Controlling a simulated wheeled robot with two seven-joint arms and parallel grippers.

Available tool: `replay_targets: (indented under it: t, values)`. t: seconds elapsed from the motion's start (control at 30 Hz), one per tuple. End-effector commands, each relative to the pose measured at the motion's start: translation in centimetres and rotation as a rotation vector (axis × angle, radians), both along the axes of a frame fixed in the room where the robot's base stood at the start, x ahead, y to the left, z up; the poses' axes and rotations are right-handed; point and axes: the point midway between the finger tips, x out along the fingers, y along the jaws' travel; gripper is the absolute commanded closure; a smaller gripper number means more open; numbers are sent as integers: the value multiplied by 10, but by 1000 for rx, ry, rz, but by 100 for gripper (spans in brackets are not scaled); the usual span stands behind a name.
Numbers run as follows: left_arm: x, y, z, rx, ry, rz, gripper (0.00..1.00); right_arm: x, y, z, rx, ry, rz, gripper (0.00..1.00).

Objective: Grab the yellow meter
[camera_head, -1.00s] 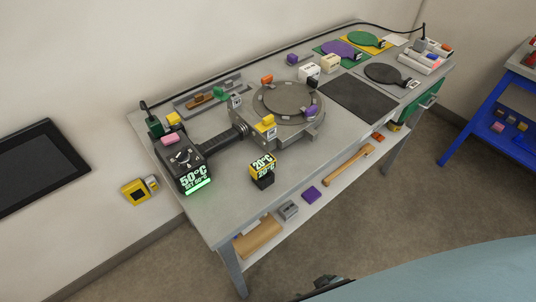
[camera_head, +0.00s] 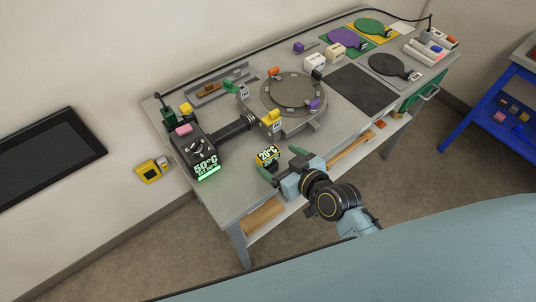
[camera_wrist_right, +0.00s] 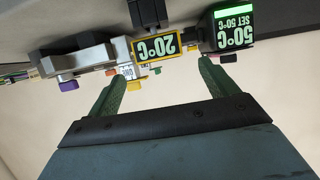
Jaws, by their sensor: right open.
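The yellow meter (camera_head: 267,155) is a small yellow-framed block with a "20°C" display. It stands near the front edge of the grey bench. It also shows upside down in the right wrist view (camera_wrist_right: 156,46), between and beyond the fingertips. My right gripper (camera_head: 280,162) is open and empty at the bench's front edge, its green fingers pointing towards the meter. In the right wrist view the two fingers (camera_wrist_right: 158,75) are spread wide, with a gap to the meter. My left gripper is not in view.
A black heater unit (camera_head: 202,160) with a green "50°C" display stands left of the meter. A round grey plate fixture (camera_head: 292,92) is behind it. A dark mat (camera_head: 362,91) lies to the right. The bench (camera_head: 230,185) is bare around the meter's front left.

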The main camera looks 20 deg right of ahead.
Motion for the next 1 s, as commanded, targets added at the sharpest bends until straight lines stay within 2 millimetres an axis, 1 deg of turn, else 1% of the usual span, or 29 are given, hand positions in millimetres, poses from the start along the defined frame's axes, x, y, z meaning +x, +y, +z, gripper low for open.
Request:
replay_targets:
  t: [0.03,0.1,0.37,0.53,0.7,0.97,1.0]
  values:
    - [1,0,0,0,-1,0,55,9,3,-3,1,-2,-1,15]
    - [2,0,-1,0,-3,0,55,16,6,-7,2,0,-2,15]
    - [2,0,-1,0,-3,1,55,30,11,-16,1,0,0,15]
    - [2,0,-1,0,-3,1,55,48,18,-30,1,0,0,15]
    - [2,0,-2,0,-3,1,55,63,23,-37,0,1,-1,15]
    - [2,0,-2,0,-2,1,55,65,24,-38,-1,1,-1,15]
    - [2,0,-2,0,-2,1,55,65,23,-38,-1,1,-1,16]
